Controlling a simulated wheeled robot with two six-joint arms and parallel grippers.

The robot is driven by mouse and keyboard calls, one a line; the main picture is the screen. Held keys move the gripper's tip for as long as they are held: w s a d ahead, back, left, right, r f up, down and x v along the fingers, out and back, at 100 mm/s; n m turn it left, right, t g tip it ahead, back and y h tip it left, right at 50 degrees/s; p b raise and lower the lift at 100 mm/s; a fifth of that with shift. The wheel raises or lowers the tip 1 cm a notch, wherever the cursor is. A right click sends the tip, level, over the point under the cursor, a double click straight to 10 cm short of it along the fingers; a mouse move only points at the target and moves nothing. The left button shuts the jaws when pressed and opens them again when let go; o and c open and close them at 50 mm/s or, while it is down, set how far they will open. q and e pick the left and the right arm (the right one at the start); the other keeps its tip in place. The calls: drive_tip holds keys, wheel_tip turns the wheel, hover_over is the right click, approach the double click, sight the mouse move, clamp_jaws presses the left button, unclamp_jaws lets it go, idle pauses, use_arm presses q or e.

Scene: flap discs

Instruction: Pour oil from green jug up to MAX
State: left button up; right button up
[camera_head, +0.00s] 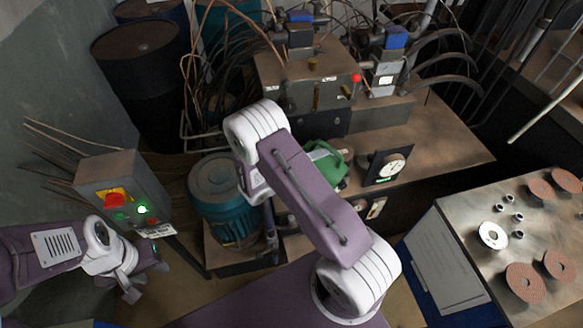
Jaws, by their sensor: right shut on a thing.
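The green jug (328,163) shows just right of my right arm's purple link, in front of the grey tank (312,72). The link hides part of the jug. My right wrist bends behind this link, and its fingers are hidden there; the gripper is shut on the jug. I cannot see the jug's spout or any oil flowing. My left gripper (147,280) is at the lower left, open and empty, below the control box. A MAX mark is not readable from here.
A control box (122,188) with a red knob and lit green light stands left. A teal motor (222,200) is beside it. A dark panel with a white dial (391,167) stands right of the jug. A bench (462,245) with reddish discs is at right.

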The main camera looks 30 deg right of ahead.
sight(323, 161)
drive_tip(key=shift+w+a+f+n, duration=0.15)
drive_tip(key=shift+w+f+n, duration=0.1)
drive_tip(key=shift+f+n, duration=0.2)
idle(1.8)
drive_tip(key=shift+r, duration=0.25)
drive_tip(key=r+m, duration=0.1)
drive_tip(key=s+r+p, duration=0.1)
drive_tip(key=r+m+t+y+p, duration=0.1)
drive_tip(key=shift+s+d+m, duration=0.15)
drive_tip(key=shift+d+m, duration=0.2)
drive_tip(key=shift+s+f+b, duration=0.1)
drive_tip(key=shift+f+b, duration=0.25)
drive_tip(key=shift+b, duration=0.2)
drive_tip(key=shift+s+r, duration=0.1)
drive_tip(key=shift+w, duration=0.25)
drive_tip(key=shift+s, duration=0.15)
